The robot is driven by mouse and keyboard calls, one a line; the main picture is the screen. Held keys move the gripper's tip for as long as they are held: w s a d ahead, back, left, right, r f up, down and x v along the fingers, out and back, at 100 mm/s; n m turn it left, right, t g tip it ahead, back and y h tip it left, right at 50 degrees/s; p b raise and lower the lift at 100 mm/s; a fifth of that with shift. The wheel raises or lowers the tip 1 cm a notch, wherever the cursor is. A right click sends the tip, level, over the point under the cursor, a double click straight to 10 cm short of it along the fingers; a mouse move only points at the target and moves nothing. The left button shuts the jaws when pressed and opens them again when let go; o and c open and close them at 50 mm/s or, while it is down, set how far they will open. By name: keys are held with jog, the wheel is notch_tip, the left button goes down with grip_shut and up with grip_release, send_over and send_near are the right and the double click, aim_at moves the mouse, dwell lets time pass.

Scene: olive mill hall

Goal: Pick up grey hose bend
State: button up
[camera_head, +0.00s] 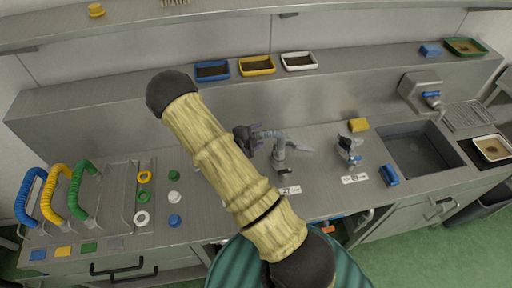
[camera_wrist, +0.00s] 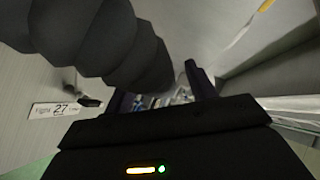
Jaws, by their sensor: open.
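The grey hose bend (camera_head: 268,134) shows in the head view as a ribbed grey piece at a grey metal fitting on the bench, by a white number label (camera_head: 290,190). My gripper (camera_head: 244,138) is at its left end, partly hidden behind my arm. In the wrist view a large dark ribbed shape, apparently the hose bend (camera_wrist: 100,40), fills the upper left, very close to the camera. My gripper (camera_wrist: 158,92) is open there, with its two dark purple fingers apart. I cannot tell whether they touch the bend.
Blue, yellow and green hoses (camera_head: 76,190) stand in racks at left, beside coloured rings (camera_head: 145,177). Three trays (camera_head: 257,66) sit on the rear ledge. A valve fitting (camera_head: 349,150), a yellow block (camera_head: 358,125), a blue item (camera_head: 389,175) and a sink (camera_head: 418,150) lie to the right.

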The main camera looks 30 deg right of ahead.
grip_shut()
jog(key=shift+r, duration=0.1)
dwell(0.4)
jog(key=shift+r+b, duration=0.45)
jog(key=shift+r, duration=0.4)
notch_tip(320, 180, up, 26)
jog(key=b, duration=0.4)
jog(key=shift+r, duration=0.1)
